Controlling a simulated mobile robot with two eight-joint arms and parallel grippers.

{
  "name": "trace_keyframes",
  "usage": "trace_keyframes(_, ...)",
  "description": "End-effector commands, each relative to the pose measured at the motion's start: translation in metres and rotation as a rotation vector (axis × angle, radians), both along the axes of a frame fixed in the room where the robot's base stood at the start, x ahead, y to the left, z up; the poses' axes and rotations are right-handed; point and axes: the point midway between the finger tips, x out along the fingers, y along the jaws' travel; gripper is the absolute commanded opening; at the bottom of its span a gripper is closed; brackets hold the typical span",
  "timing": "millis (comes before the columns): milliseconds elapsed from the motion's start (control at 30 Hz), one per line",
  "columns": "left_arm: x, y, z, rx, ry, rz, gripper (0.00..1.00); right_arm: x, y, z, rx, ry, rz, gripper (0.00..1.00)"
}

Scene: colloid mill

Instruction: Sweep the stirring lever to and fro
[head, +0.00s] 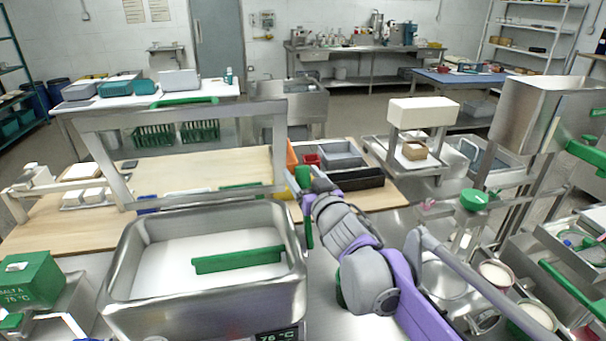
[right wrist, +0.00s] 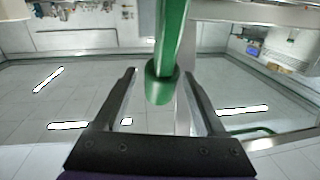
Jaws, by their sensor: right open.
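A steel vat (head: 118,285) holds white liquid, with a green paddle (head: 238,260) lying across it. My right gripper (head: 305,192) is open at the vat's right rear corner. A short green grip (head: 302,175), perhaps the stirring lever's, shows at its fingers. In the right wrist view, the round end of a green rod (right wrist: 160,88) lies between the open fingers (right wrist: 160,74), with gaps on both sides. My left gripper is not in view.
A green box (head: 30,280) with a temperature label stands left of the vat. A wooden bench (head: 225,170) with trays and an orange cone (head: 291,157) lies behind. A steel hopper (head: 540,115) and bowls (head: 495,273) stand at the right.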

Motion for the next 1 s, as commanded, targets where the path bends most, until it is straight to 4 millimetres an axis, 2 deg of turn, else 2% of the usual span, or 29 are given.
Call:
trace_keyframes(200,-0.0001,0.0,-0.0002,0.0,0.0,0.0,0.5,0.0,0.0001,-0.0002,0.0,0.0,0.0,0.71)
trace_keyframes(600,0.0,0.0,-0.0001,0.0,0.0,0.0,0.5,-0.0003,0.0001,-0.0001,0.0,0.0,0.0,0.0)
trace_keyframes(1000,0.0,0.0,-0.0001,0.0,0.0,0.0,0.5,-0.0002,0.0,0.0,0.0,0.0,0.0,0.0)
